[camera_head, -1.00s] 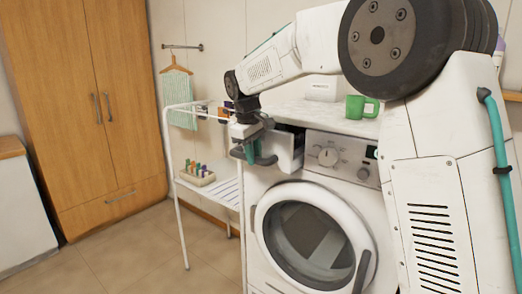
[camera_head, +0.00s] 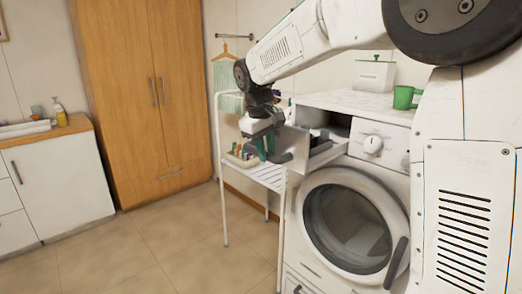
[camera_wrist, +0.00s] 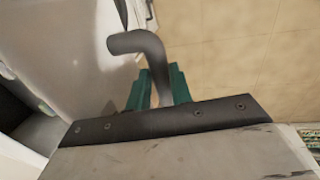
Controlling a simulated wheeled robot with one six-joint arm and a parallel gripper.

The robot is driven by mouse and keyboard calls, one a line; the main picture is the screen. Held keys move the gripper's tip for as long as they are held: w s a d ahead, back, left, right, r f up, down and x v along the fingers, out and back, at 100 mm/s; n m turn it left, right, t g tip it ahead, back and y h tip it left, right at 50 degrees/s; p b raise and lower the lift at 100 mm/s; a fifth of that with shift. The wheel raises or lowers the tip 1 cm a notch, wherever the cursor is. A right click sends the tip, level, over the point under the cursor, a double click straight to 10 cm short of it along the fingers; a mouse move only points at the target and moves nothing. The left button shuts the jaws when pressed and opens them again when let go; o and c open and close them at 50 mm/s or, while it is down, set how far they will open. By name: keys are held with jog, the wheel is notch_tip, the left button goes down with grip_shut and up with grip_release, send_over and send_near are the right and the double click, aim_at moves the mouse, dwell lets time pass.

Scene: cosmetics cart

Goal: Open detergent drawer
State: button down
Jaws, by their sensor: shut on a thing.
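The detergent drawer (camera_head: 322,152) is pulled out from the top left of the white washing machine (camera_head: 350,215), with its dark slot showing behind it. Its front carries a curved grey handle (camera_head: 283,158), which also shows in the wrist view (camera_wrist: 143,45). My gripper (camera_head: 266,150) is at the drawer front, its green fingers shut on the handle. In the wrist view the green fingers (camera_wrist: 156,90) sit on both sides of the handle's bar. The drawer's inside is mostly hidden from the head view.
A white drying rack (camera_head: 222,180) with a tray of colored pegs (camera_head: 240,158) stands just left of the machine, close behind my gripper. A green mug (camera_head: 404,97) and a white box (camera_head: 374,75) stand on the machine top. The floor in front is clear.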

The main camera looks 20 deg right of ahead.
jog(key=c, duration=1.3)
grip_release()
jog(key=shift+o, duration=0.2)
notch_tip(320, 180, up, 8)
jog(key=a, duration=0.1)
jog(key=shift+s+a+f, duration=0.15)
jog(key=shift+s+a, duration=0.05)
jog(key=shift+s, duration=0.1)
jog(key=s+f+m, duration=0.1)
jog(key=s+f, duration=0.3)
jog(key=s, duration=0.7)
jog(key=s+d+f+m+y, duration=0.1)
jog(key=s+f, duration=0.3)
jog(key=s, duration=0.8)
jog(key=s+d+f+m+y, duration=0.1)
jog(key=s+f, duration=0.3)
jog(key=s, duration=0.7)
jog(key=shift+s+d+m+t, duration=0.15)
jog(key=shift+s+m+t, duration=0.15)
jog(key=shift+m, duration=0.4)
